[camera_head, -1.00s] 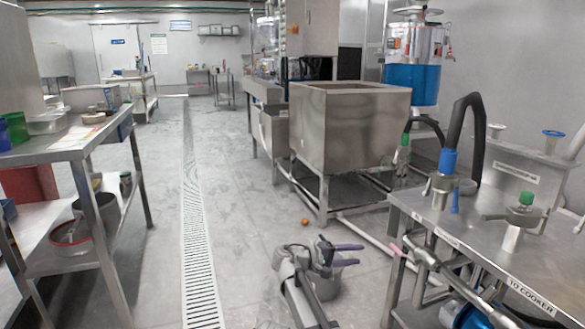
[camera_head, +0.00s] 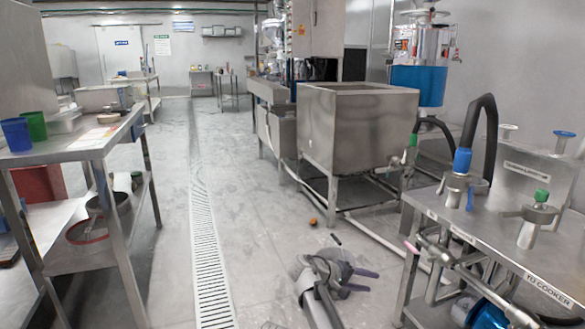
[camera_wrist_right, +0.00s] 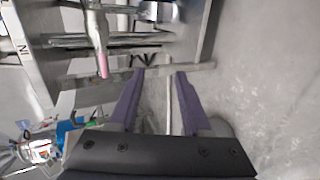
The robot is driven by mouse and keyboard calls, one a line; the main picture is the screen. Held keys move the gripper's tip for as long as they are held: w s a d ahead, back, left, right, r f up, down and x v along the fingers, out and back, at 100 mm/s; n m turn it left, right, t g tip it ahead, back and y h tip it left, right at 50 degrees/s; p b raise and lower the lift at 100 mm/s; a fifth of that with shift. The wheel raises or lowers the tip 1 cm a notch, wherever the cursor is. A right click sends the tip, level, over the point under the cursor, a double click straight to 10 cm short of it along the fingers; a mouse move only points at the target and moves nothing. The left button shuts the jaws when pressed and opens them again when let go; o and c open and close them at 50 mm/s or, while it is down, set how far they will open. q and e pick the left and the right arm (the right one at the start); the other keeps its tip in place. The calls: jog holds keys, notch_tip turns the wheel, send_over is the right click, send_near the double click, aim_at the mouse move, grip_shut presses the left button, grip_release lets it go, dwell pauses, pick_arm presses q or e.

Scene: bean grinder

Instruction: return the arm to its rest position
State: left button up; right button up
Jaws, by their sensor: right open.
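My right arm (camera_head: 318,298) comes in from the bottom of the head view and is held low over the floor, left of the steel table. My right gripper (camera_head: 366,281) has purple fingers that point to the right there. In the right wrist view my right gripper (camera_wrist_right: 161,73) is open, with its two purple fingers apart and nothing between them. A steel table frame with a pink-tipped handle (camera_wrist_right: 102,60) shows beyond the fingers on the left. My left gripper is not in view.
The steel table (camera_head: 480,232) with valves and hoses stands on the right. A steel tank (camera_head: 358,135) stands ahead on legs. A shelf table (camera_head: 75,145) is on the left. A small orange object (camera_head: 313,222) lies on the floor. The floor around the drain grate (camera_head: 208,265) is clear.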

jog(key=s+d+f+m+g+y, duration=0.1)
jog(key=s+f+m+g+y, duration=0.1)
jog(key=s+f+y, duration=0.65)
jog(key=s+a+f+m+g+y, duration=0.1)
jog(key=s+a+f+y, duration=0.15)
jog(key=s, duration=0.45)
jog(key=s+a+f+y, duration=0.1)
jog(key=s+a, duration=0.2)
jog(key=s, duration=0.4)
jog(key=s+a+r+n+p, duration=0.15)
jog(key=a+r+p, duration=0.25)
jog(key=r+p, duration=0.4)
jog(key=s+a+r+n+g+h+p, duration=0.1)
jog(key=s+a+r+p, duration=0.15)
jog(key=r+p, duration=0.45)
jog(key=s+a+r+n+p, duration=0.1)
jog(key=a+r+p, duration=0.4)
jog(key=r+p, duration=0.3)
pick_arm(q)
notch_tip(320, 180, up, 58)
jog(key=p, duration=3.5)
pick_arm(e)
notch_tip(320, 180, up, 35)
jog(key=shift+d, duration=0.25)
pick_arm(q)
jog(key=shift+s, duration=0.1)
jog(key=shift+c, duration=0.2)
pick_arm(e)
jog(key=shift+f, duration=0.1)
